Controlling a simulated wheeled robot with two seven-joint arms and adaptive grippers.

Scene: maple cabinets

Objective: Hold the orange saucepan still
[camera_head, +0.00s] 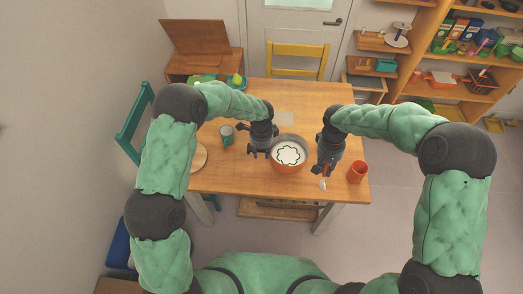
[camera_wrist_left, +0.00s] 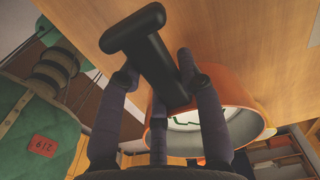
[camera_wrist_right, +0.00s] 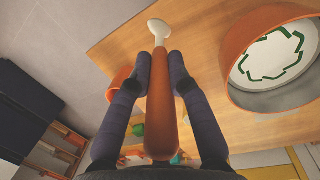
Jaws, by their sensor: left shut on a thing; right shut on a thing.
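The orange saucepan (camera_head: 289,168) stands upright on the wooden table, with a white inside bottom marked by a dark wavy ring. In the left wrist view its orange wall (camera_wrist_left: 228,84) is at the right. My left gripper (camera_head: 262,153) is at the saucepan's left side, shut on its black handle (camera_wrist_left: 152,58). My right gripper (camera_head: 327,168) is to the right of the saucepan, apart from it. It is shut on the orange-brown handle of a utensil (camera_wrist_right: 161,105), whose white end (camera_wrist_right: 158,29) points away. The saucepan (camera_wrist_right: 236,72) also shows in the right wrist view.
An orange cup (camera_head: 357,172) stands near the table's right edge, close to my right gripper. A green mug (camera_head: 227,135) stands on the left, with a round wooden board (camera_head: 200,157) near it. A yellow chair (camera_head: 297,55) is behind the table (camera_head: 232,182).

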